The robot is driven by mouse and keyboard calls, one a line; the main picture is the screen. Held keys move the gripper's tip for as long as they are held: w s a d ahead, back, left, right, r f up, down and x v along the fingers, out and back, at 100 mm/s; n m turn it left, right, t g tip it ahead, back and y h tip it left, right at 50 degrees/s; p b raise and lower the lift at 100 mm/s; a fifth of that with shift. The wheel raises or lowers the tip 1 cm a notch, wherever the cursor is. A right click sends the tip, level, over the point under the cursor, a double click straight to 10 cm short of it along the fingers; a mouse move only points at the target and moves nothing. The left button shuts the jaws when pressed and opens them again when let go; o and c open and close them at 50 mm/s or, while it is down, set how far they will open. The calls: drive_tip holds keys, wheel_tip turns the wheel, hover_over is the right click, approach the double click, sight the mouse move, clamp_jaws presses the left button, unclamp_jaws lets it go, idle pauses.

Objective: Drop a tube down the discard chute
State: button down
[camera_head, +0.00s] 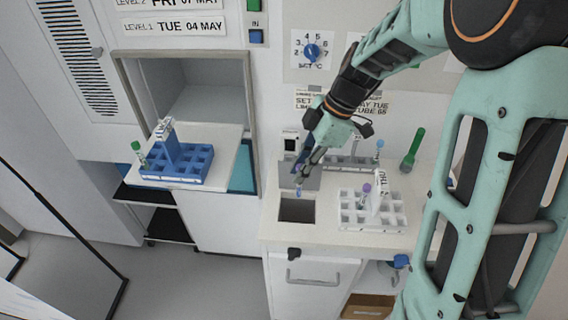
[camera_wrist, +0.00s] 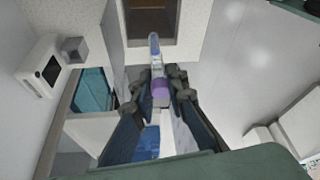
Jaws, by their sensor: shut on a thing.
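My gripper (camera_head: 303,172) is shut on a tube (camera_wrist: 155,62) with a purple cap (camera_wrist: 160,89). In the wrist view the cap is between the fingers and the clear tube body points away from me. In the head view the tube's lower end (camera_head: 298,191) shows just below the fingers, over the far part of the discard chute (camera_head: 297,210). The chute is a dark square opening in the white counter, with a grey raised flap behind it. Its opening shows at the top of the wrist view (camera_wrist: 151,22). Whether the tube end is inside the opening I cannot tell.
A white rack (camera_head: 372,224) with a purple-capped tube stands right of the chute. A green-capped thing (camera_head: 413,150) stands behind it. At left, a blue rack (camera_head: 180,172) with a green-capped tube sits on a white shelf at an open hatch.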

sight(298, 196)
drive_tip(key=shift+f+b, duration=1.9)
drive_tip(key=shift+f, duration=2)
drive_tip(key=c, duration=1.8)
unclamp_jaws()
drive_tip(key=shift+c, duration=0.2)
drive_tip(key=v, duration=1.2)
